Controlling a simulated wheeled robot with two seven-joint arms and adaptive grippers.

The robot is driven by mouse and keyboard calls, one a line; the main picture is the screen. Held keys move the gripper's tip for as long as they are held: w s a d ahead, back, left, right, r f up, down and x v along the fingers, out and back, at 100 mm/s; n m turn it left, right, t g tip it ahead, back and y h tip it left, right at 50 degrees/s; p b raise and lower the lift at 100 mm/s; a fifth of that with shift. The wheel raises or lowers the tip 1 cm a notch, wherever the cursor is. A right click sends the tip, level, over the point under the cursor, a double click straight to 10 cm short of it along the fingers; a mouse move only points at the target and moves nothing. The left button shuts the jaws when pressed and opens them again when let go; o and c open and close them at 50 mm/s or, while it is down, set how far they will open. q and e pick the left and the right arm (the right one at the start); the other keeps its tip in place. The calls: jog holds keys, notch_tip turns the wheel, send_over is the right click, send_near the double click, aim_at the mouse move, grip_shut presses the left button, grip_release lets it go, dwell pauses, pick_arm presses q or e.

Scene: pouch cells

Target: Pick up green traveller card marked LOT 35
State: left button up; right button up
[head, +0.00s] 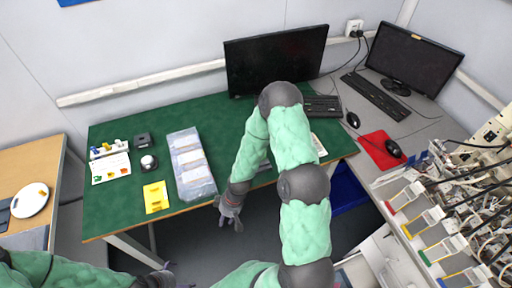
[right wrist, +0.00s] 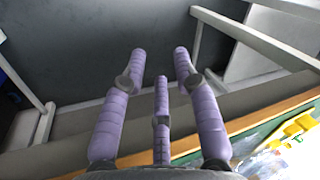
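I cannot make out a green card marked LOT 35 for certain. A small pale card (head: 319,144) lies on the green table, partly hidden behind my right arm; its marking is too small to read. My right gripper (head: 230,222) hangs just off the table's front edge, right of the clear tray. In the right wrist view its purple fingers (right wrist: 160,65) are spread, with nothing between them. My left gripper (head: 168,268) shows only in part at the bottom of the head view, below the table edge; its fingers are unclear.
The green table (head: 110,215) bears a clear tray (head: 206,186) of pale pouches, a yellow card or holder (head: 156,197), a white rack (head: 110,166) and a monitor (head: 275,58). A grey desk (head: 425,122) with a red mat (head: 378,152) and cabled equipment stands right.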

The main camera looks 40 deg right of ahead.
jog(key=w+d+r+n+p, duration=0.1)
jog(key=w+d+r+n, duration=0.1)
jog(key=d+r, duration=0.2)
jog(key=w+d+r+n+h+p, duration=0.1)
jog(key=w+d+r+n+p, duration=0.1)
jog(key=w+d+r, duration=0.1)
jog(key=w+d+r+n+p, duration=0.2)
jog(key=w+d+r+n, duration=0.1)
jog(key=d+r, duration=0.3)
jog(key=shift+w+r+h, duration=0.15)
jog(key=shift+r+h, duration=0.15)
jog(key=shift+r, duration=0.1)
jog(key=d+r+n, duration=0.1)
jog(key=d+r, duration=0.1)
jog(key=d, duration=0.1)
jog(key=w+d+r+n+h, duration=0.1)
jog(key=d+r, duration=0.2)
jog(key=w+d+r+n+h, duration=0.1)
jog(key=d+r+n, duration=0.1)
jog(key=d+r, duration=0.1)
jog(key=shift+d, duration=0.45)
jog(key=f, duration=1)
jog(key=shift+s+d+f+b, duration=0.1)
jog(key=shift+d+f+b, duration=0.1)
jog(key=shift+d+b, duration=0.15)
pick_arm(q)
jog(key=shift+r, duration=2.9)
pick_arm(e)
jog(key=shift+a, duration=0.1)
grip_shut()
